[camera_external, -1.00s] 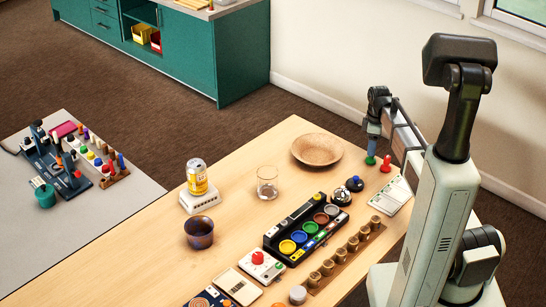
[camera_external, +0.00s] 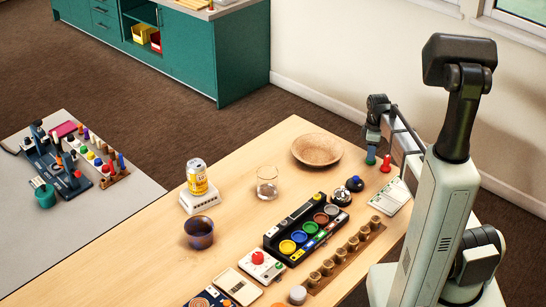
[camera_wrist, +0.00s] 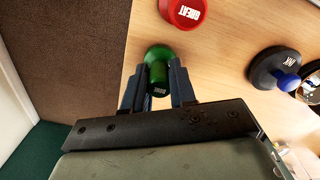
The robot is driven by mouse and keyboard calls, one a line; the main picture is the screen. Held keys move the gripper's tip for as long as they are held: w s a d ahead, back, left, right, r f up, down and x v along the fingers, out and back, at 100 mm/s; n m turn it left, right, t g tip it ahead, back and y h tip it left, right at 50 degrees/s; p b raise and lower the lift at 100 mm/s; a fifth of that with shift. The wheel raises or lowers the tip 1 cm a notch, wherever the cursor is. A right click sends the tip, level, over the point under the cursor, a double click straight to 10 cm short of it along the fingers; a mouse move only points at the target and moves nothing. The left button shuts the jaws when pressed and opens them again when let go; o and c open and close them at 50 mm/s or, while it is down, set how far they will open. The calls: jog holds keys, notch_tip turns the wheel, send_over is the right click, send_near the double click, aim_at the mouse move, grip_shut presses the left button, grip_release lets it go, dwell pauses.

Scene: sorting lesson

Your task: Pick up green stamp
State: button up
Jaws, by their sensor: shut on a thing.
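The green stamp (camera_external: 371,160) stands near the far right edge of the wooden table (camera_external: 240,160). In the wrist view the green stamp (camera_wrist: 158,52) sits between the two fingers of my gripper (camera_wrist: 158,74), one on each side of its handle. My gripper (camera_external: 371,149) is low over the stamp in the external view and hides its upper part. It is shut on the green stamp. I cannot see a clear gap between the stamp's base and the table.
A red stamp (camera_external: 386,163) stands close beside the green one, to the right. A dark stamp with a blue handle (camera_external: 355,183) and a dark round item (camera_external: 341,196) are nearer. A wooden bowl (camera_external: 316,150) lies left. The table edge is just beyond the stamp.

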grip_shut()
jog(key=shift+r, duration=0.1)
